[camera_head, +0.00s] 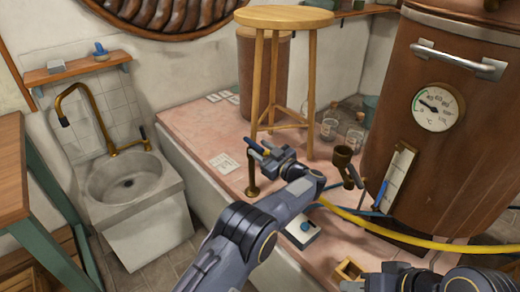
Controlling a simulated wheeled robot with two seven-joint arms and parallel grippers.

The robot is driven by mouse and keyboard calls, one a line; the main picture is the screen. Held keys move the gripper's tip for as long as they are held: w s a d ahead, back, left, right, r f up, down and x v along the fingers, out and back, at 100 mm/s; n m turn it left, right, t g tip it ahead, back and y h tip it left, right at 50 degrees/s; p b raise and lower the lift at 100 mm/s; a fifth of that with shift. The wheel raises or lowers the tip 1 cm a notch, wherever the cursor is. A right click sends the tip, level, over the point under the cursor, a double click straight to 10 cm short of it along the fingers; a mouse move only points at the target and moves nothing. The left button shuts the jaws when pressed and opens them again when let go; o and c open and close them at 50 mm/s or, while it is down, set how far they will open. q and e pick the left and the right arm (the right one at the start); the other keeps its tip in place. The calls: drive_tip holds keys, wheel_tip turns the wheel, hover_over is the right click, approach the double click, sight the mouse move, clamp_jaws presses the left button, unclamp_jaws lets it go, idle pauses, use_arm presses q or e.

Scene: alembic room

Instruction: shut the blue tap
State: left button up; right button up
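A short brown standpipe (252,182) rises from the pink tiled platform near the middle of the camera_head view. A blue lever-like piece (254,145) shows above it, right at the fingers of my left gripper (259,154). I take this to be the blue tap, though the gripper hides part of it. The gripper's fingers look apart, and I cannot tell whether they touch the lever. My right gripper (362,284) is low at the bottom right edge, partly cut off, away from the tap. Its finger opening is unclear.
A wooden stool (284,18) stands behind the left gripper. A large copper vessel (470,130) with a dial fills the right. A yellow hose (385,232) crosses in front of it. Glass jars (328,129) stand on the platform (200,125). A sink (127,180) is at left.

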use_arm(q)
drive_tip(key=v, duration=0.7)
